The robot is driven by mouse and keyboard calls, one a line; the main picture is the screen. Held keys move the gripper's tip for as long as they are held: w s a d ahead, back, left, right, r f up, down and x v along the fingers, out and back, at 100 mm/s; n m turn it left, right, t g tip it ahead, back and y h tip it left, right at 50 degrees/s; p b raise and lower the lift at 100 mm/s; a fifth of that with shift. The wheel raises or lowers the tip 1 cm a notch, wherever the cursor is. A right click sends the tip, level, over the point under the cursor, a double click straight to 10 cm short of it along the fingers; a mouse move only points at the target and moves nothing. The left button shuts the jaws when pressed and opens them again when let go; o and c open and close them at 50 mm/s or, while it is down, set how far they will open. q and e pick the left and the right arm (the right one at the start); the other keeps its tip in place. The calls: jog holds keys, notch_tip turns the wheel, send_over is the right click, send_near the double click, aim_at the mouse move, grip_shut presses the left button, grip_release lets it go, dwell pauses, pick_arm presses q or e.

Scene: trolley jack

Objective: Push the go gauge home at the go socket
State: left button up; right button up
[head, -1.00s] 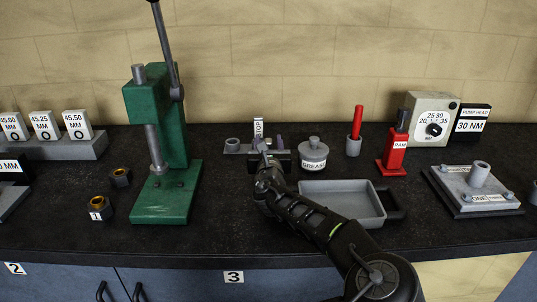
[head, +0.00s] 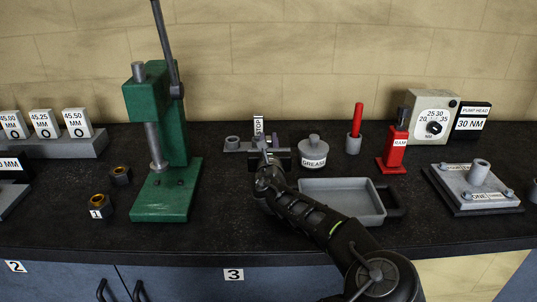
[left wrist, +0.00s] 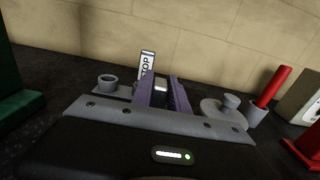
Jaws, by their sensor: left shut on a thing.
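My left gripper (head: 265,143) is at the grey fixture at the back of the bench, in front of the plate marked STOP (head: 258,126). In the left wrist view its two purple-grey fingers (left wrist: 162,93) are shut on a small piece with a pale top (left wrist: 160,87), which looks like the go gauge. Its lower part is hidden by the fingers and gripper body, so I cannot tell how deep it sits. The fixture has a grey ring-shaped socket (head: 232,142) to the left of the gripper; the ring also shows in the left wrist view (left wrist: 108,81). My right gripper is not in view.
A grey grease pot (head: 314,152) stands close right of the gripper. A grey tray (head: 343,184) lies under my forearm's right side. A green press (head: 160,150) stands to the left. A red ram (head: 395,148) and a red-handled tool (head: 356,122) stand further right.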

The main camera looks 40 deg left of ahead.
pick_arm(q)
grip_shut()
jog(key=shift+r, duration=0.1)
notch_tip(320, 180, up, 10)
jog(key=shift+f, duration=0.1)
dwell(0.6)
dwell(0.5)
